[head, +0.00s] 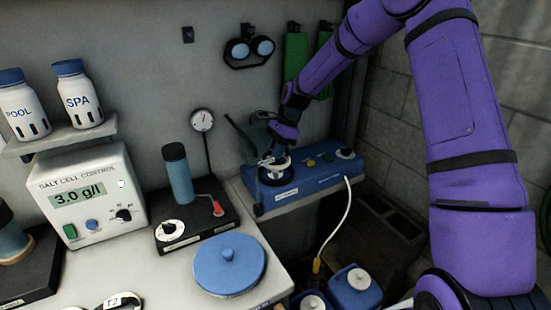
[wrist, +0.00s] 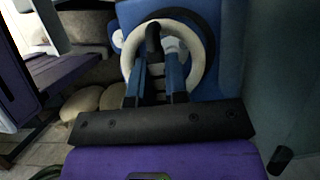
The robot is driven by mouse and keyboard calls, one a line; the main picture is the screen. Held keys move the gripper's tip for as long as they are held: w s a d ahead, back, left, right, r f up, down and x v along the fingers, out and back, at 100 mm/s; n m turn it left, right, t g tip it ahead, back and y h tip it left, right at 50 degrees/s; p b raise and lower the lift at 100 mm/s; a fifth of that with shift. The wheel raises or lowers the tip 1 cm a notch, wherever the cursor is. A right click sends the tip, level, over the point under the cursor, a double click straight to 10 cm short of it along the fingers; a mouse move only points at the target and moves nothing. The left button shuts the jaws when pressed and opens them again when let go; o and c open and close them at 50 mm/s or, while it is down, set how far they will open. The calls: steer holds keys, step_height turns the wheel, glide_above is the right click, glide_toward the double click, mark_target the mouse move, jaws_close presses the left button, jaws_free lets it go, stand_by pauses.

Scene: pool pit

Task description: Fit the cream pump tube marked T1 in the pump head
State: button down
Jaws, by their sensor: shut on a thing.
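The cream pump tube (wrist: 201,50) is a curved loop at my gripper (wrist: 157,78), whose jaws are shut on it in the wrist view. In the head view the tube (head: 283,166) shows as a pale ring at the round head of the blue pump (head: 318,180), with my gripper (head: 270,158) right over it. A dark hinged cover (head: 240,137) stands raised at the left of the pump head. My fingers hide part of the tube, and I cannot tell how deep it sits. No T1 mark is readable.
A tube marked T2 (head: 122,302) lies at the front of the bench. A blue round lid (head: 229,264), a blue cylinder on a black base (head: 179,174) and a salt cell control box (head: 85,195) stand left of the pump. A pale hose (head: 347,205) hangs from the pump's right side.

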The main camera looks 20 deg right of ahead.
steer(key=shift+w+d, duration=0.1)
steer(key=shift+w, duration=0.35)
steer(key=shift+w+f, duration=0.15)
steer(key=shift+f, duration=1.65)
steer(key=shift+f, duration=0.6)
steer(key=c, duration=1.1)
jaws_free()
